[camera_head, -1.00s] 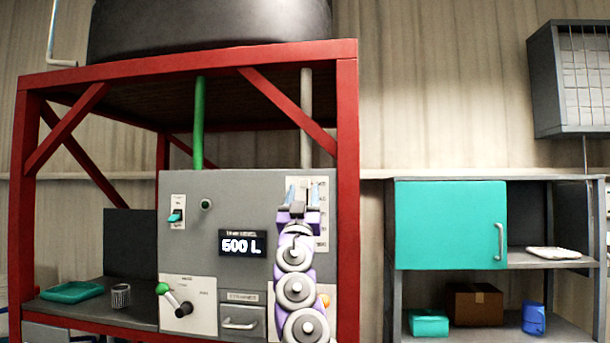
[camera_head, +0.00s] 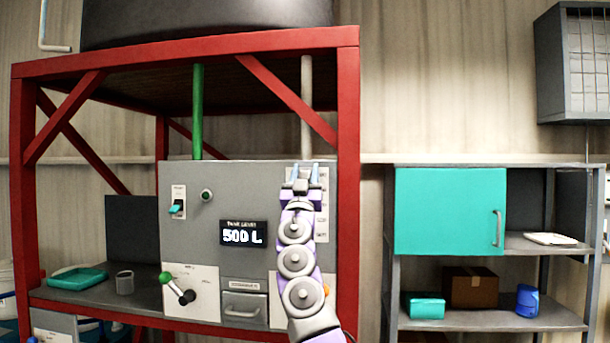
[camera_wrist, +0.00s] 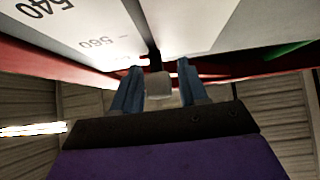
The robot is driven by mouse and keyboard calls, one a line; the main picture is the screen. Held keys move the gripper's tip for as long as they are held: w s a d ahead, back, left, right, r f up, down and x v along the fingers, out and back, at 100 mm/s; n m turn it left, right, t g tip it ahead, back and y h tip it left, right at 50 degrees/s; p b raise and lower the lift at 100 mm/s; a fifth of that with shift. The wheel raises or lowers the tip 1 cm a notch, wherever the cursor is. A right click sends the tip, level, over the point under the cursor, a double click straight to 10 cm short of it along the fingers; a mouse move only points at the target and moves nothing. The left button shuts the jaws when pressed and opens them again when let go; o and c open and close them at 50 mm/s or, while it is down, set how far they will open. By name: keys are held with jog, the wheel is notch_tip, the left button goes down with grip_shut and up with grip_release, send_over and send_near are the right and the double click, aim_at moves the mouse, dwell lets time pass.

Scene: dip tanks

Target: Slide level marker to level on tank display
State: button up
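The tank display (camera_head: 241,233) on the grey control panel reads 500 L. A white scale plate (camera_head: 322,210) sits at the panel's right, mostly behind my arm. In the wrist view the scale (camera_wrist: 75,30) shows 540 and 560 beside a dark slot. A small grey block, seemingly the level marker (camera_wrist: 158,86), sits between my blue fingers, with gaps showing on both sides. My gripper (camera_head: 304,172) is open near the panel's top right; it also shows in the wrist view (camera_wrist: 160,68). The marker is hidden in the head view.
A green-knobbed lever (camera_head: 176,287), a toggle switch (camera_head: 177,207) and a drawer (camera_head: 243,305) are on the panel. The red frame's post (camera_head: 348,200) stands just right of my arm. A teal-doored shelf (camera_head: 450,212) is further right.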

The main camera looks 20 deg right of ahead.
grip_shut()
dwell(0.3)
